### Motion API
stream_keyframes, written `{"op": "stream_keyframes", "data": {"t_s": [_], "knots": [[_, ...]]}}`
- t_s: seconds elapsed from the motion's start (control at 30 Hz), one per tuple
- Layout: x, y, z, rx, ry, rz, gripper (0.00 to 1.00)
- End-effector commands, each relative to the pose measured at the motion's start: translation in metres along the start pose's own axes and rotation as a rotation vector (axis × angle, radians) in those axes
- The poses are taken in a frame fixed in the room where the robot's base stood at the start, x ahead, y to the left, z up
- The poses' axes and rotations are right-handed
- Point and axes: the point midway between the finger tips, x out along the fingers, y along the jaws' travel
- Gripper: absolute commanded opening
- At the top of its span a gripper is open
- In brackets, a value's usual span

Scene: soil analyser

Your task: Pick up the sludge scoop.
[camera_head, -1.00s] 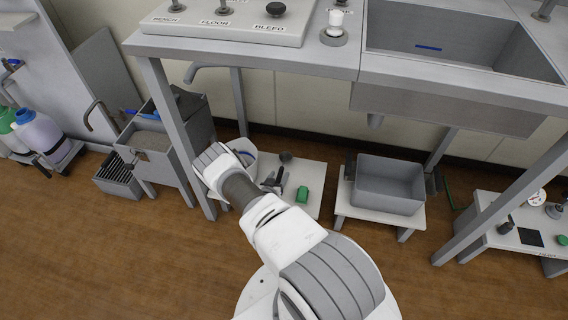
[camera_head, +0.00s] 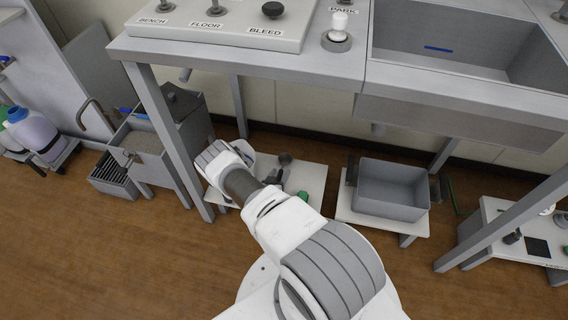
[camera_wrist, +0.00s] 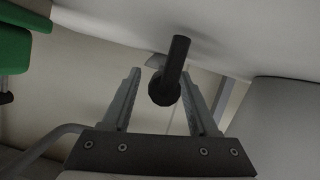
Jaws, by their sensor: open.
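In the wrist view a dark round-ended handle (camera_wrist: 175,65) lies between my gripper's fingers, with a small pale grey piece behind it. It looks like the sludge scoop's handle, but I cannot be sure; the rest is hidden. My gripper (camera_wrist: 160,74) is open, with a finger on each side of the handle and gaps visible. In the head view my gripper (camera_head: 273,178) is partly hidden by my arm, low over a white stand under the bench. A dark round knob (camera_head: 286,159) shows just beyond it.
The low white stand (camera_head: 310,177) holds a green block (camera_head: 303,195), mostly behind my arm. A grey bin (camera_head: 392,187) stands on another stand to the right. The bench leg (camera_head: 170,135) is close on the left, and the bench top (camera_head: 240,55) overhangs the space.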

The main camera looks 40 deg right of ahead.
Motion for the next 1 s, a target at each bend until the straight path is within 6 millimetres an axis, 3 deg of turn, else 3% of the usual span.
{"op": "stream_keyframes", "data": {"t_s": [0.27, 0.6, 1.0], "knots": [[-0.0003, -0.0003, 0.0005, 0.001, 0.000, 0.000, 0.58], [-0.0002, -0.0003, 0.0003, 0.001, 0.000, 0.000, 0.00], [-0.0001, -0.0003, -0.0003, 0.001, 0.001, 0.000, 0.00]]}}
